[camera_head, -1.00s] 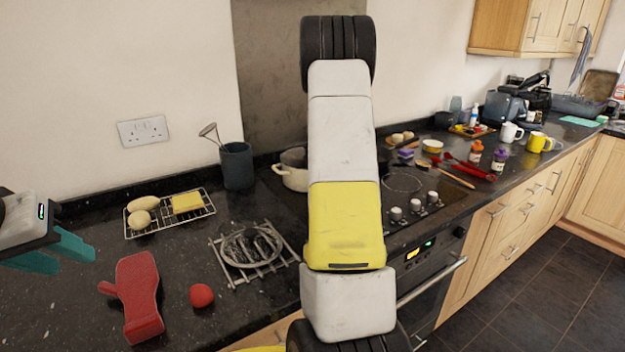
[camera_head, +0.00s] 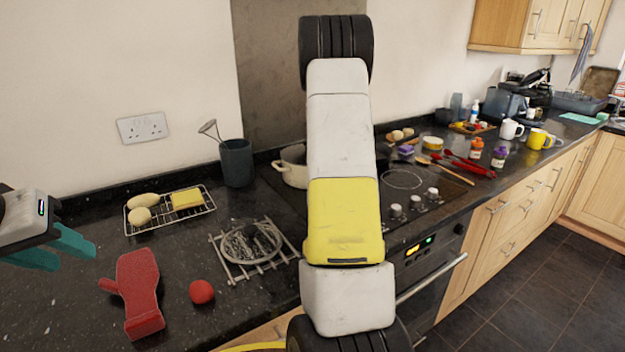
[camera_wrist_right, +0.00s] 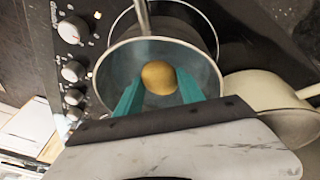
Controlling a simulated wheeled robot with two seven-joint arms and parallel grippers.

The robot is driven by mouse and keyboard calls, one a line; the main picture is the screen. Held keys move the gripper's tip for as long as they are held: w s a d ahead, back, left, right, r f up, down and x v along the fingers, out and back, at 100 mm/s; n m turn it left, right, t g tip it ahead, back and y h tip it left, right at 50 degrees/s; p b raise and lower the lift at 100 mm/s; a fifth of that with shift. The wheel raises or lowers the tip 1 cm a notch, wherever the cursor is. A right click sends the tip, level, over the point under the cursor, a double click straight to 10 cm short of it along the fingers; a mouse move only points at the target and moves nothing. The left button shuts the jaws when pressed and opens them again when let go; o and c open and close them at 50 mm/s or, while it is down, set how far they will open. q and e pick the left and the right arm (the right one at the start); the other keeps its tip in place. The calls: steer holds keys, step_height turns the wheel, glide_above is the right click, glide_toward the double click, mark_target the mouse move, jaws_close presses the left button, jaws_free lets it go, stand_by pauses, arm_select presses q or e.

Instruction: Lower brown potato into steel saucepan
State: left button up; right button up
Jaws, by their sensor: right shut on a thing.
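The brown potato (camera_wrist_right: 159,77) is held between the teal fingers of my right gripper (camera_wrist_right: 157,80) in the right wrist view. It appears within the round rim of the steel saucepan (camera_wrist_right: 118,70); how far above the pan's bottom it is, I cannot tell. In the head view my right arm stands across the hob and hides the saucepan, the potato and the right gripper. My left gripper (camera_head: 76,254) is at the left edge of the head view, its teal fingers apart and empty, above the counter.
A cream pan (camera_wrist_right: 262,95) stands beside the saucepan, also in the head view (camera_head: 292,173). Hob knobs (camera_wrist_right: 72,72) line the other side. A wire rack (camera_head: 168,221), red mitt-like object (camera_head: 140,295), red ball (camera_head: 201,292) and glass lid on a trivet (camera_head: 250,243) occupy the left counter.

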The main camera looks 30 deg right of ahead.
steer(key=shift+f, duration=1.25)
stand_by(0.4)
steer(key=o, duration=1.5)
steer(key=shift+a, duration=0.1)
steer(key=v, duration=0.7)
steer(key=shift+r, duration=0.4)
steer(key=shift+s, duration=0.1)
